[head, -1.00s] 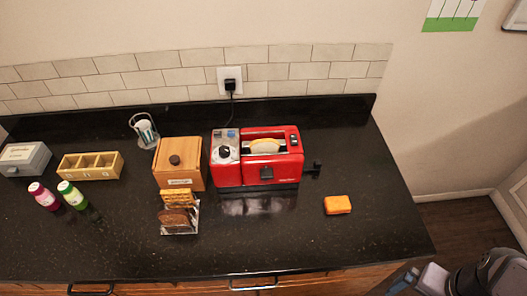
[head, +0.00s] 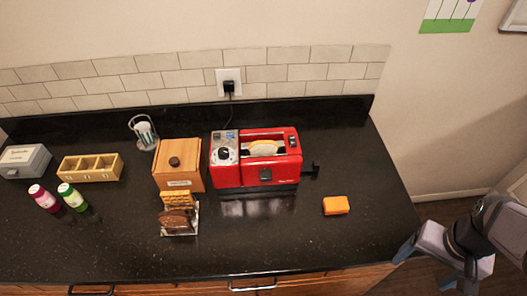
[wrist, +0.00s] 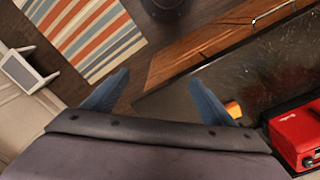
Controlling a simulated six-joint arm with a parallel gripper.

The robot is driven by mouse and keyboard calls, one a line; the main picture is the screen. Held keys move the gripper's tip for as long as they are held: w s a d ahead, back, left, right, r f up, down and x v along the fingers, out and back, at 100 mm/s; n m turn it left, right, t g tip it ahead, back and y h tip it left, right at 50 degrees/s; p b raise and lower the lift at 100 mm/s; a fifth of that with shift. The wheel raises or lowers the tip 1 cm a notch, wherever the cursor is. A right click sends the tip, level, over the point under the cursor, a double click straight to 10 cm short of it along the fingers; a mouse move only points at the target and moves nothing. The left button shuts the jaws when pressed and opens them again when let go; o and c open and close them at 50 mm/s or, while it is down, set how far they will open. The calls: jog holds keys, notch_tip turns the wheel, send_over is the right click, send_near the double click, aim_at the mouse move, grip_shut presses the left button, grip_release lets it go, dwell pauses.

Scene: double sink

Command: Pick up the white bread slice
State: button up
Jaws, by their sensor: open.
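A pale bread slice with a tan crust (head: 264,147) stands in the slot of the red toaster (head: 228,176); its top edge shows and its lower part is hidden. My gripper (head: 426,266) is open and empty at the lower right, off the counter's right end and far from the slice. In the wrist view my gripper (wrist: 157,95) shows two blue fingers spread apart with nothing between them. The toaster shows partly at the right edge of the wrist view (wrist: 298,138), with no bread visible there.
A rack (head: 188,229) holds brown bread and a waffle-like slice. A wooden box (head: 180,178) stands left of the toaster. An orange sponge-like block (head: 336,205) lies to its right. The counter's front right is clear. Two bottles (head: 71,196) stand at the left.

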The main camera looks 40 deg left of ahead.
jog(key=w+a+r+n+p, duration=0.1)
jog(key=w+a+r, duration=0.1)
jog(key=w+a, duration=0.45)
jog(key=w+a+r+n+p, duration=0.1)
jog(key=w+a+r+n, duration=0.15)
jog(key=a, duration=0.75)
jog(key=w+a+r+n+p, duration=0.1)
jog(key=w+a+r, duration=0.2)
jog(key=w+a, duration=0.35)
jog(key=n+t+y+p, duration=0.1)
jog(key=n+p, duration=0.1)
jog(key=n, duration=0.1)
send_over(264, 143)
jog(key=shift+s+d+f, duration=0.15)
jog(key=shift+s+f, duration=0.1)
jog(key=shift+f, duration=0.35)
jog(key=shift+w+a+f+p, duration=0.1)
jog(key=shift+w+f+p, duration=0.05)
jog(key=shift+f+p, duration=0.95)
jog(key=shift+w+a+f+p, duration=0.1)
jog(key=shift+f+p, duration=0.6)
jog(key=shift+f, duration=0.75)
jog(key=c, duration=0.6)
